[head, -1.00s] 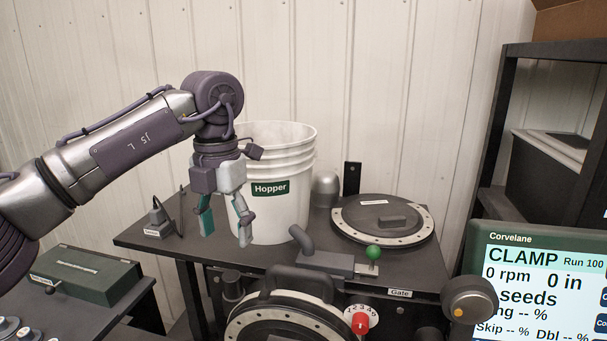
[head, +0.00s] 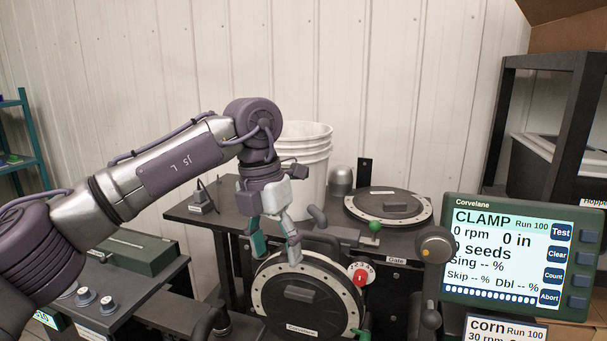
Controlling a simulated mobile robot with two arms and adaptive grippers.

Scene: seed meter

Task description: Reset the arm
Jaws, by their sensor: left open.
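My left arm comes in from the left, and its left gripper (head: 275,254) points down with its fingers apart and nothing between them. In the picture it overlaps the top left rim of the round black seed meter disc (head: 300,293); I cannot tell whether it touches. The white hopper bucket (head: 309,180) stands behind the wrist, partly hidden by it. A red numbered dial knob (head: 361,276) and a green-knobbed gate lever (head: 375,227) are right of the gripper. My right gripper is not in view.
A second round disc (head: 388,205) lies on the black bench. A green-framed monitor (head: 520,255) reading CLAMP stands at right, in front of a dark rack (head: 508,120). A green box (head: 125,252) and several small round parts (head: 87,296) are at lower left.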

